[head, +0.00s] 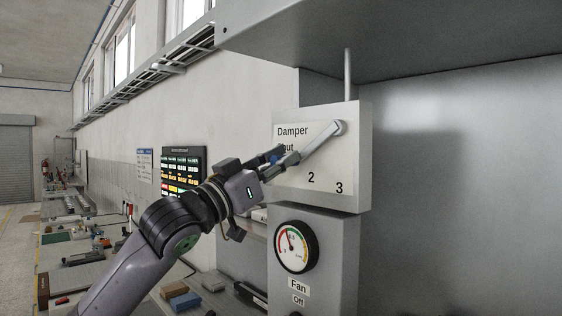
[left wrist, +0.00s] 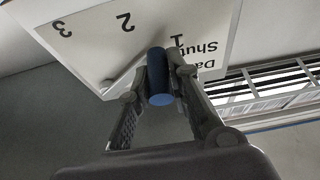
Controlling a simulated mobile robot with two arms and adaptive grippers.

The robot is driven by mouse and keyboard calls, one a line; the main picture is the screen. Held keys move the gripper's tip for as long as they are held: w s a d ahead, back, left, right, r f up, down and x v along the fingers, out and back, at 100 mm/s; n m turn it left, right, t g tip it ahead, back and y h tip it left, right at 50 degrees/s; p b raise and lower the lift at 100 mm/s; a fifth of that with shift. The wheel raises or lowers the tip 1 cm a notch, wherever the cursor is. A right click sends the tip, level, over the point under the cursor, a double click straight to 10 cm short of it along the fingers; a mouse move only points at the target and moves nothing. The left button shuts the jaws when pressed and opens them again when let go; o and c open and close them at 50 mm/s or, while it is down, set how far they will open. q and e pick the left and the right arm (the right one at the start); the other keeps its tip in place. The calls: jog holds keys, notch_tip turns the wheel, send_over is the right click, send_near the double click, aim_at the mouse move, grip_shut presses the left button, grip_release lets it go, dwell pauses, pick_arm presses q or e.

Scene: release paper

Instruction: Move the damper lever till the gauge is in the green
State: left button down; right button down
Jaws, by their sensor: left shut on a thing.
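The damper box (head: 357,160) has a white face marked "Damper", with 2 and 3 readable. Its grey lever (head: 322,143) runs from a pivot at the upper right down to the left. My left gripper (head: 279,157) is shut on the lever's blue handle (left wrist: 159,77), near the 1 in the left wrist view. The fingers hide part of the "Shut" lettering in the head view. The round gauge (head: 296,247) is below the box. Its needle points up and somewhat left; I cannot tell surely which coloured band it is on. My right gripper is not in view.
A "Fan" label (head: 298,285) and an "Off" label sit under the gauge. A large metal hood (head: 420,30) overhangs the box. A bench with boxes and tools (head: 180,297) lies at the lower left. A dark notice board (head: 183,172) hangs on the wall.

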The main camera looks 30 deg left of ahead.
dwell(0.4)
pick_arm(q)
jog(key=shift+s+d+f+n+b, duration=0.1)
jog(key=shift+d+f+n+b, duration=0.25)
jog(key=shift+f+n+b, duration=0.3)
jog(key=shift+s+d+f+n+y, duration=0.1)
jog(key=shift+d+n+y, duration=0.15)
jog(key=shift+n+y, duration=0.55)
jog(key=c, duration=1.5)
grip_release()
jog(key=shift+s+a, duration=0.1)
